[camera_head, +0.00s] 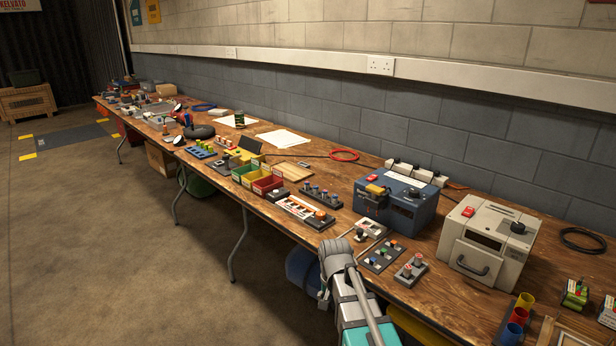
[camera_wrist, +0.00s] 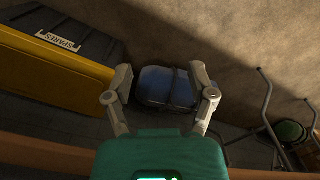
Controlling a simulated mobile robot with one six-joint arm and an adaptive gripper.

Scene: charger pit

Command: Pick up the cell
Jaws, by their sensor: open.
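In the wrist view my gripper (camera_wrist: 160,68) is open, its two fingers spread with nothing between them. It points down past the bench edge toward the floor. In the head view my arm reaches up at the bench's front edge, and the fingers cannot be made out there. No cell can be picked out with certainty. Small green-and-white blocks (camera_head: 575,293) stand at the right end of the bench, and several small coloured parts sit in trays and racks along it. The wrist view shows none of these.
The long wooden bench (camera_head: 450,290) is crowded. A blue unit (camera_head: 398,203) and a cream unit (camera_head: 485,240) stand behind my arm. Below the bench are a blue container (camera_wrist: 165,88), a yellow bin with black lid marked SPARES (camera_wrist: 50,80) and a table leg (camera_wrist: 268,115). Floor at left is open.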

